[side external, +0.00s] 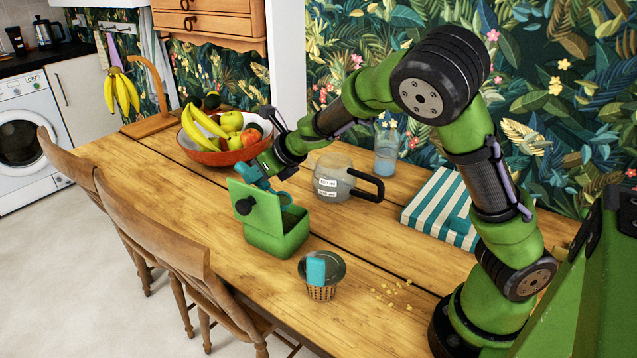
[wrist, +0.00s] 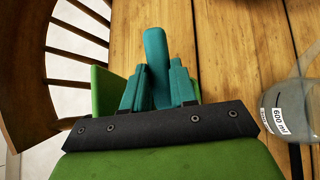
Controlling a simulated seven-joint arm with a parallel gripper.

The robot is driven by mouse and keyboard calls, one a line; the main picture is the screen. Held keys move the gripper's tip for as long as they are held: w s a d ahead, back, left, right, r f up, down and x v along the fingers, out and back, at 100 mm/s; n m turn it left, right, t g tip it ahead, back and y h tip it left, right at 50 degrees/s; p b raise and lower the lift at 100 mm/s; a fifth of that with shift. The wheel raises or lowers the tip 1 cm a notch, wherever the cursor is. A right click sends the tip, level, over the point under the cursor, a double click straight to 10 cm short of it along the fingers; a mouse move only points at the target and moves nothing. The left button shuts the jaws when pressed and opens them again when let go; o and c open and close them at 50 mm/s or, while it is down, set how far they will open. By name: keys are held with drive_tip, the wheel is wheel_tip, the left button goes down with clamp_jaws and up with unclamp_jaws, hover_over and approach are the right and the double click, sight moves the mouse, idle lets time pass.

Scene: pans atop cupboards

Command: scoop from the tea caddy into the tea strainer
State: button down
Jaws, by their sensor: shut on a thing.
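The green tea caddy (side external: 268,243) stands on the wooden table with its lid (side external: 262,212) tipped up, black knob facing out. Part of the caddy's lid also shows at the left in the wrist view (wrist: 104,92). My gripper (side external: 262,175) is just above and behind the raised lid, its teal fingers (wrist: 157,88) shut on a teal scoop handle (wrist: 156,52). The scoop's bowl and any contents cannot be made out. The tea strainer (side external: 321,292), a perforated cup with a dark rim and a teal tab, stands upright on the table in front of the caddy, to its right.
A glass pitcher (side external: 330,178) with a black handle stands close behind the caddy. Yellow crumbs (side external: 395,290) lie right of the strainer.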

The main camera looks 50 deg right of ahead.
drive_tip(key=shift+s+f+t, duration=0.1)
drive_tip(key=shift+s+t, duration=0.15)
drive_tip(key=shift+t, duration=0.05)
drive_tip(key=shift+s, duration=0.15)
drive_tip(key=shift+s+d+t, duration=0.1)
drive_tip(key=shift+t, duration=0.3)
drive_tip(key=s+d+r+m+h, duration=0.1)
drive_tip(key=s+d+r, duration=0.5)
drive_tip(key=d+r, duration=0.1)
drive_tip(key=s+a+r, duration=0.2)
drive_tip(key=s+a, duration=0.1)
drive_tip(key=a, duration=0.3)
drive_tip(key=shift+s+a, duration=0.35)
drive_tip(key=shift+w+d+f+g, duration=0.1)
drive_tip(key=shift+d+f+g, duration=0.1)
drive_tip(key=shift+g, duration=0.3)
